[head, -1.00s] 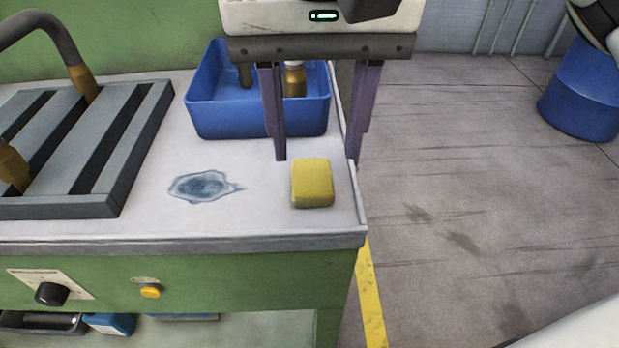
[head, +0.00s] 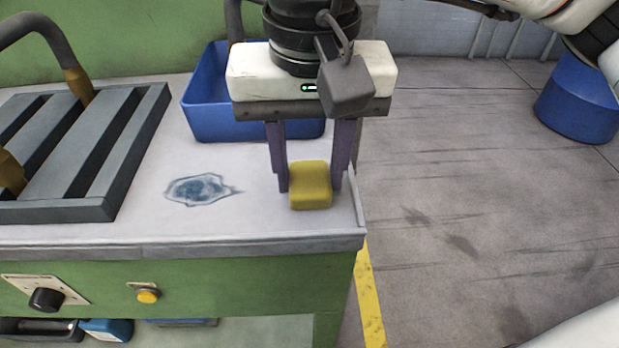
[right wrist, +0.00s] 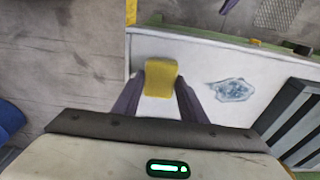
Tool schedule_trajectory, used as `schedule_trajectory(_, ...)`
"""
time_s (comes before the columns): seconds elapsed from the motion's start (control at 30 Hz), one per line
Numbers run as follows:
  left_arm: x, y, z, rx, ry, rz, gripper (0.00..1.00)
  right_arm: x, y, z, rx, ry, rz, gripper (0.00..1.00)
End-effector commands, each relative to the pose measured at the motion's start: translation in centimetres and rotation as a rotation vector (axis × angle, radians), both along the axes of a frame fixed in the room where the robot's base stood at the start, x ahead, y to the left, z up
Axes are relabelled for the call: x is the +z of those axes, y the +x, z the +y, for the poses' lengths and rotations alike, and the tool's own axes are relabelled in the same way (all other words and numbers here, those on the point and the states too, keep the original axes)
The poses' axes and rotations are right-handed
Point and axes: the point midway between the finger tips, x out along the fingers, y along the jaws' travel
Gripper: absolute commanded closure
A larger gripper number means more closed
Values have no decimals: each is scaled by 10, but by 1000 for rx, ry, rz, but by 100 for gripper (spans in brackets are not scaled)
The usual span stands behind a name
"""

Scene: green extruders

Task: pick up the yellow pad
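The yellow pad (head: 310,188) lies on the light worktop near its right front corner. It also shows in the right wrist view (right wrist: 160,79). My right gripper (head: 311,188) points down from above with one purple finger on each side of the pad. No bare worktop shows between fingers and pad in either view, so it appears shut on the pad, which rests on the worktop. In the right wrist view, a purple finger-like tip (right wrist: 229,5) at the top edge appears to be part of my left gripper; its opening is hidden.
A blue bin (head: 205,115) stands behind my right gripper. A dark slotted rack (head: 97,185) is at the left. A blue-grey stain (head: 200,189) marks the worktop between rack and pad. A blue drum (head: 578,100) stands on the floor at the right.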

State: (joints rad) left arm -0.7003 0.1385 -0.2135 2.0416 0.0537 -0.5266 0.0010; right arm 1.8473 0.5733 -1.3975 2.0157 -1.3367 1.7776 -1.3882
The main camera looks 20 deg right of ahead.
Motion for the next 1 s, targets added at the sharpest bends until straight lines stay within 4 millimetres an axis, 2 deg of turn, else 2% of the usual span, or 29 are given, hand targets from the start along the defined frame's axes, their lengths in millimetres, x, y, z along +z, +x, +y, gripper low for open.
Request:
schedule_trajectory(0.2,1,0,0,0,0,0,100,3,0,0,0,1,-1,83)
schedule_trajectory(0.37,3,0,0,-1,1,0,100,16,1,0,0,0,-3,83)
schedule_trajectory(0.57,8,0,0,-1,2,-1,100,57,0,1,0,2,-4,83)
schedule_trajectory(0.9,22,-2,1,-2,12,6,100,149,0,0,-2,0,-4,83)
schedule_trajectory(1.0,24,-2,2,-2,15,9,100,165,0,0,-2,0,-3,83)
